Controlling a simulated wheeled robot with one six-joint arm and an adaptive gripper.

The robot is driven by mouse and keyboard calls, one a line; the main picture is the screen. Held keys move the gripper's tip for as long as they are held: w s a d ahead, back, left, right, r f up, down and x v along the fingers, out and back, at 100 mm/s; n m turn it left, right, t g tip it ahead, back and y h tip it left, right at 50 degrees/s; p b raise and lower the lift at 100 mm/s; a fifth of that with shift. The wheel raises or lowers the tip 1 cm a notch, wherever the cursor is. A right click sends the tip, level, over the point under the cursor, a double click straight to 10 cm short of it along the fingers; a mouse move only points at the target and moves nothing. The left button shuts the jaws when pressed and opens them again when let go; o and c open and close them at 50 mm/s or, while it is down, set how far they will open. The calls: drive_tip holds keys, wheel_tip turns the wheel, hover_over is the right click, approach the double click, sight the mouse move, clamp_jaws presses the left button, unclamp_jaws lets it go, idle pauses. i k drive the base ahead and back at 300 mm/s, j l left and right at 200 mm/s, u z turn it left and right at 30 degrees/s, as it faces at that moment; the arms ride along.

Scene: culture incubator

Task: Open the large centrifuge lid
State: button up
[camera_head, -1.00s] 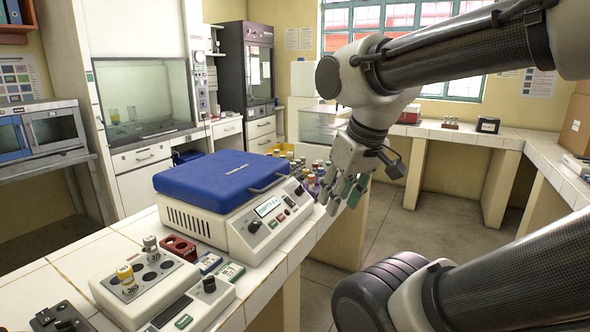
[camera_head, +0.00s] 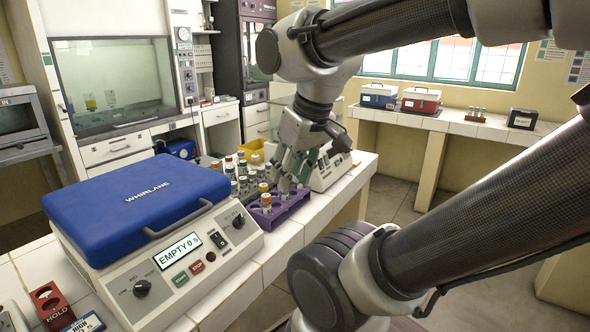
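The large centrifuge (camera_head: 215,258) is a cream box on the tiled bench at the left. Its blue lid (camera_head: 120,205), marked WHIRLANE, is closed flat on top. A grey bar handle (camera_head: 180,221) runs along the lid's front edge. The display reads EMPTY 0 s, with green and red buttons below. My gripper (camera_head: 295,180) hangs to the right of and behind the centrifuge, over a purple tube rack, apart from the lid and handle. Its fingers overlap with the tubes and a device behind, so its opening is unclear.
A purple rack (camera_head: 290,205) and several capped tubes stand right of the centrifuge. A white device (camera_head: 332,172) sits behind them. A red HOLD block (camera_head: 50,304) lies at the front left. Blue and red boxes stand on the far bench. The bench front right of the centrifuge is clear.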

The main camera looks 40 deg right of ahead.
sight(105, 216)
drive_tip(key=i+l, duration=0.1)
drive_tip(key=l, duration=0.35)
drive_tip(key=i+l, duration=0.1)
drive_tip(key=l, duration=0.4)
drive_tip(key=i+l, duration=0.1)
drive_tip(key=l, duration=0.35)
drive_tip(key=i+l, duration=0.1)
drive_tip(key=l, duration=0.4)
drive_tip(key=j+u, duration=0.2)
drive_tip(key=u, duration=0.15)
drive_tip(key=j+u, duration=0.2)
drive_tip(key=u, duration=0.15)
drive_tip(key=j+u, duration=0.35)
drive_tip(key=k+l+z, duration=0.25)
drive_tip(key=z, duration=0.2)
